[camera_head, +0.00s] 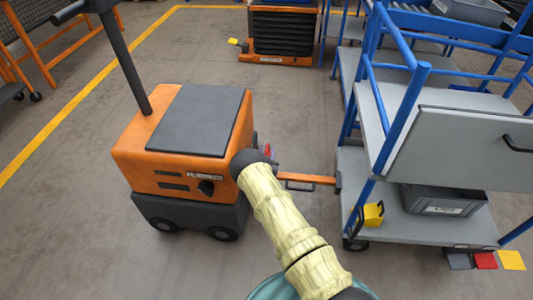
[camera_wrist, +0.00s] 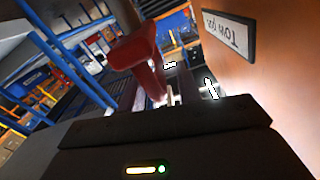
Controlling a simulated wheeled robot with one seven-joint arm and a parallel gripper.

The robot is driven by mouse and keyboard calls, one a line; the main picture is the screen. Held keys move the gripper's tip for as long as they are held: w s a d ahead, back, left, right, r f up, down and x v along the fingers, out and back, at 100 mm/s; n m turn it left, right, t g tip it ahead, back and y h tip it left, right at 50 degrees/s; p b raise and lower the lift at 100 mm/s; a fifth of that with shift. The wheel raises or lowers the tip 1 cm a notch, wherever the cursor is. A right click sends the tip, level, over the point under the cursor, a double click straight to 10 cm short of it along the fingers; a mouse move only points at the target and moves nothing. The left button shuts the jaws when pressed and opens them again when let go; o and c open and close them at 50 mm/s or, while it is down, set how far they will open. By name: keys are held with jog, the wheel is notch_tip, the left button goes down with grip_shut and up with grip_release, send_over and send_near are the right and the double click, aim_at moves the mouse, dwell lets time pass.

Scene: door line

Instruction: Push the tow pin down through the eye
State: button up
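The red tow pin (camera_head: 268,150) shows as a small bit of red beside the front of the orange tug (camera_head: 180,140), just above the near end of the orange tow bar (camera_head: 305,178). In the wrist view the tow pin's red handle (camera_wrist: 138,52) stands large and tilted just beyond the dark body of my gripper (camera_wrist: 165,95). Its lower end runs down behind the gripper's edge. The eye is hidden in both views. In the head view my arm covers the gripper. I cannot tell whether the fingers are open or touch the pin.
A grey cart with blue posts (camera_head: 378,150) stands to the right, at the tow bar's far end. The tug's orange side with a label (camera_wrist: 228,32) is close on the right in the wrist view. A yellow-and-black block (camera_head: 373,214) and a grey bin (camera_head: 444,200) sit on the cart's lower shelf.

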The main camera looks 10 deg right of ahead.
jog(key=shift+w+d, duration=0.2)
jog(key=shift+w, duration=0.35)
jog(key=shift+c, duration=0.2)
grip_shut()
jog(key=shift+f, duration=0.1)
jog(key=f+b, duration=0.5)
jog(key=f, duration=0.2)
jog(key=shift+a+f+b, duration=0.2)
jog(key=shift+f+b, duration=0.05)
jog(key=shift+b, duration=0.15)
